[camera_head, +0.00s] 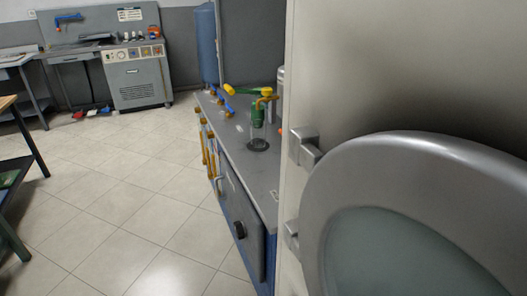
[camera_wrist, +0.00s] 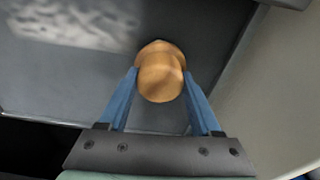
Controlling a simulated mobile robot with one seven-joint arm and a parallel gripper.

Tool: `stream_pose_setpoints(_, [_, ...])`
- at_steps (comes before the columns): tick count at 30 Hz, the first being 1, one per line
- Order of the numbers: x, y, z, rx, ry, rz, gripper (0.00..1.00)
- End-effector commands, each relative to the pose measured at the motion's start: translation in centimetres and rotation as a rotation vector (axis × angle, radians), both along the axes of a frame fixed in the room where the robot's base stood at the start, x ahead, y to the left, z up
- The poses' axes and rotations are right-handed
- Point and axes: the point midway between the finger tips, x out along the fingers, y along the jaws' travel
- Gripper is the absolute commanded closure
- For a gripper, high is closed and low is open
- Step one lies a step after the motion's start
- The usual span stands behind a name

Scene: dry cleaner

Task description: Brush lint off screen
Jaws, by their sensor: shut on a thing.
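My gripper (camera_wrist: 161,80) shows in the wrist view, its two blue fingers shut on a rounded wooden handle (camera_wrist: 160,66), likely the brush's. The handle points toward the camera, and its far end is hidden beneath it. Behind it is a flat dark grey surface (camera_wrist: 60,78), which looks like the screen. A whitish, mottled patch (camera_wrist: 72,20) that looks like lint lies on its upper left, apart from the handle. I cannot tell whether the brush touches the surface. In the head view I cannot make out gripper, brush or screen.
A pale machine with a big round door (camera_head: 350,190) fills the right of the head view. A grey-topped counter (camera_head: 232,140) with pipes and valves (camera_head: 258,110) stands beside it. A grey control cabinet (camera_head: 135,75) stands at the back. The tiled floor (camera_head: 110,190) between is clear.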

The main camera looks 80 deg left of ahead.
Motion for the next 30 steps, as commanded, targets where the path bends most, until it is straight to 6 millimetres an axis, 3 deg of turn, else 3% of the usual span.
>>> stream_pose_setpoints(3, [0.0, 0.0, 1.8, 0.0, -0.001, 0.0, 1.0])
stream_pose_setpoints(13, [0.0, 0.0, 5.0, 0.001, -0.001, 0.0, 1.0])
stream_pose_setpoints(25, [0.0, 0.0, 5.3, 0.0, -0.001, 0.0, 1.0])
stream_pose_setpoints(30, [0.0, 0.0, 6.5, 0.001, -0.001, 0.0, 1.0])
